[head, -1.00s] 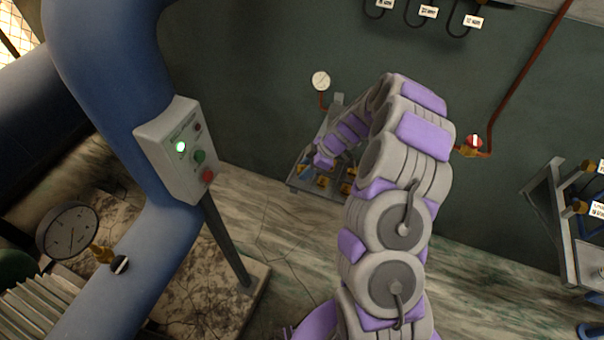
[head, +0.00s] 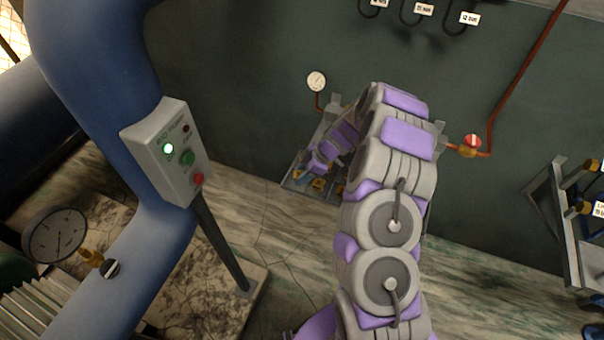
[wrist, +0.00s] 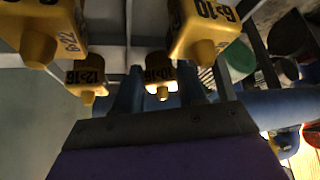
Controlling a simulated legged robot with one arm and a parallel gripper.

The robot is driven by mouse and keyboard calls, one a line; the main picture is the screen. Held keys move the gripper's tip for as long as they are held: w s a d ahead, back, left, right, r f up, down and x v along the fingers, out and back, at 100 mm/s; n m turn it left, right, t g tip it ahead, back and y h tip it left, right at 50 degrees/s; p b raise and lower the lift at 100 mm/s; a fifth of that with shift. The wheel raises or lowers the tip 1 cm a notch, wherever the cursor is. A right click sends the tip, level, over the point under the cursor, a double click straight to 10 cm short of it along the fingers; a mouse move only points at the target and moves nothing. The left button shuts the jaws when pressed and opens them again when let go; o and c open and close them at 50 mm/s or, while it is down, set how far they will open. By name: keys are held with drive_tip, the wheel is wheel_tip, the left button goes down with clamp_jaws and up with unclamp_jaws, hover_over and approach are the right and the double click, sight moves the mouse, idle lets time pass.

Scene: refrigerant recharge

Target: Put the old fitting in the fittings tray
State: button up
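In the head view, my arm reaches to a low metal rack or tray (head: 294,186) by the far wall. My gripper (head: 316,168) is small and partly hidden there, over yellow fittings (head: 320,185). In the wrist view, two dark fingers of my gripper (wrist: 160,98) stand apart, with a yellow fitting marked "10" (wrist: 158,74) showing between them. I cannot tell whether they touch it. Other yellow fittings hang in view: one marked "6>10" (wrist: 205,30), one marked "12>16" (wrist: 87,80), and one at the top left (wrist: 40,30). I cannot tell which is the old fitting.
A blue pipe (head: 95,80) with a grey control box (head: 168,150) stands at the left. A round gauge (head: 316,82) is above the rack. A red-handled valve (head: 470,146) is on the wall. A metal stand (head: 560,215) is at the right. The floor between is clear.

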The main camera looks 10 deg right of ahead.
drive_tip(key=shift+o, duration=0.3)
drive_tip(key=shift+a, duration=0.5)
drive_tip(key=shift+a+r, duration=0.15)
drive_tip(key=shift+r, duration=0.05)
drive_tip(key=d+p+v, duration=0.1)
drive_tip(key=p+v, duration=0.1)
drive_tip(key=v, duration=0.9)
drive_tip(key=s+a+r+m+g+h, duration=0.1)
drive_tip(key=s+a+r+m, duration=0.2)
drive_tip(key=s+a+r, duration=0.45)
drive_tip(key=s+a+r+m+g+h, duration=0.15)
drive_tip(key=s+a+r, duration=0.25)
drive_tip(key=s+r, duration=0.55)
drive_tip(key=s+d+r+m+h, duration=0.1)
drive_tip(key=s+m, duration=0.4)
drive_tip(key=s, duration=0.7)
drive_tip(key=s+d+r+m+h, duration=0.1)
drive_tip(key=s+d+m+h, duration=0.2)
drive_tip(key=s, duration=0.9)
drive_tip(key=m, duration=0.2)
drive_tip(key=shift+r+m+g, duration=0.15)
drive_tip(key=shift+m+g, duration=0.2)
drive_tip(key=shift+r, duration=0.15)
